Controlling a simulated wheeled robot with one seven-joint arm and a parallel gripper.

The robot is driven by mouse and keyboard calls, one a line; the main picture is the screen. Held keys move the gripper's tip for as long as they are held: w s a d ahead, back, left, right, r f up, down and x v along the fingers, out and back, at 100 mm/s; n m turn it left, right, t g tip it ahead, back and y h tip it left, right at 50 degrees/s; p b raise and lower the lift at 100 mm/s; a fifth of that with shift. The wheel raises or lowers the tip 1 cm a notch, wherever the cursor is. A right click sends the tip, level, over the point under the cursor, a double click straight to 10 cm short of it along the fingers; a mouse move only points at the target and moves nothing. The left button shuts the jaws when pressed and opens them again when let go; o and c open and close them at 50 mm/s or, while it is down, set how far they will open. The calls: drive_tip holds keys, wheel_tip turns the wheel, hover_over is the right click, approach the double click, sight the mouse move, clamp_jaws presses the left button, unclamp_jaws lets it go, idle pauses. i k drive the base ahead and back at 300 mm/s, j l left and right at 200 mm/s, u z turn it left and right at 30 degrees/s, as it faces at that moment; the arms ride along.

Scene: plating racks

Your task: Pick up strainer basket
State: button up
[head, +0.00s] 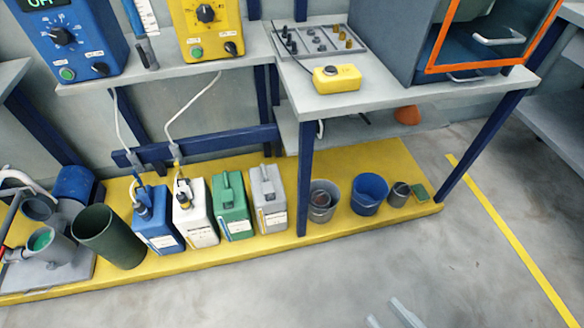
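I cannot tell for sure which thing is the strainer basket. A grey round container (323,201) stands on the yellow platform just right of the blue table leg, with a smaller round grey piece inside it. A small dark grey cup (399,194) stands further right, beside a blue bucket (369,195). No mesh or holes can be made out on either. My gripper (385,310) shows only its two pale fingertips at the bottom edge, over the bare floor. They are apart with nothing between them, well short of the containers.
Blue, white, green and grey canisters (232,206) line the yellow platform (260,247). A dark green bin (109,236) and a pump stand at left. The table top (410,95) overhangs the containers, and its blue leg (305,180) stands in front. The floor (330,275) ahead is clear.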

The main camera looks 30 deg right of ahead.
sight(399, 193)
drive_tip(key=l+u, duration=0.2)
drive_tip(key=l, duration=0.65)
drive_tip(key=i+l+u, duration=0.1)
drive_tip(key=l, duration=0.4)
drive_tip(key=i+l+u, duration=0.1)
drive_tip(key=l, duration=0.45)
drive_tip(key=i+l+u, duration=0.1)
drive_tip(key=l, duration=0.45)
drive_tip(key=i, duration=0.25)
